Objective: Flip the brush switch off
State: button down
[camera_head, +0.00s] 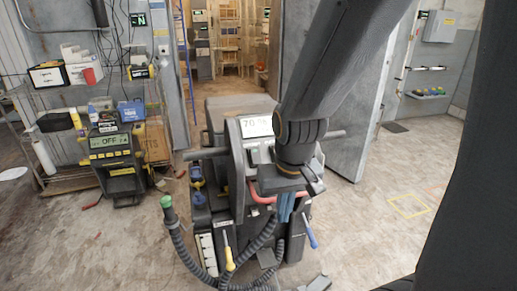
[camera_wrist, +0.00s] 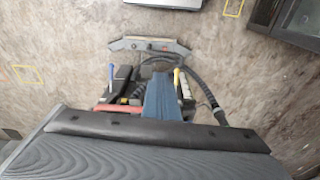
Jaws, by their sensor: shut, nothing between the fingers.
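A grey floor-scrubbing machine (camera_head: 216,122) stands in the middle of the head view, its control panel (camera_head: 240,160) facing me. A white display (camera_head: 257,126) on top seems to read 70 with a small sign after it. Small dark controls sit below it; I cannot tell which is the brush switch or its position. My gripper (camera_head: 285,217) points down in front of the panel's right part, its blue fingers together and empty. It hides part of the panel. In the wrist view my gripper (camera_wrist: 160,82) is seen above the machine's hoses and curved rear squeegee (camera_wrist: 148,45).
A handlebar (camera_head: 205,153) sticks out on the machine's left. A corrugated hose (camera_head: 180,243) with a green end hangs in front. A yellow-and-black unit (camera_head: 119,172) showing OFF stands by the shelf (camera_head: 151,92).

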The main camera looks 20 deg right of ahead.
jog(key=w+r+m+t+b, duration=0.5)
jog(key=w+r+m, duration=0.9)
jog(key=m, duration=0.3)
jog(key=shift+w+d+r+t+b, duration=0.25)
jog(key=shift+w+r+t+b, duration=0.2)
jog(key=shift+b, duration=0.35)
jog(key=shift+f, duration=0.2)
jog(key=p, duration=0.1)
send_near(256, 152)
jog(key=x, duration=0.4)
jog(key=shift+p+x, duration=0.3)
jog(key=shift+x, duration=0.8)
jog(key=shift+p, duration=0.3)
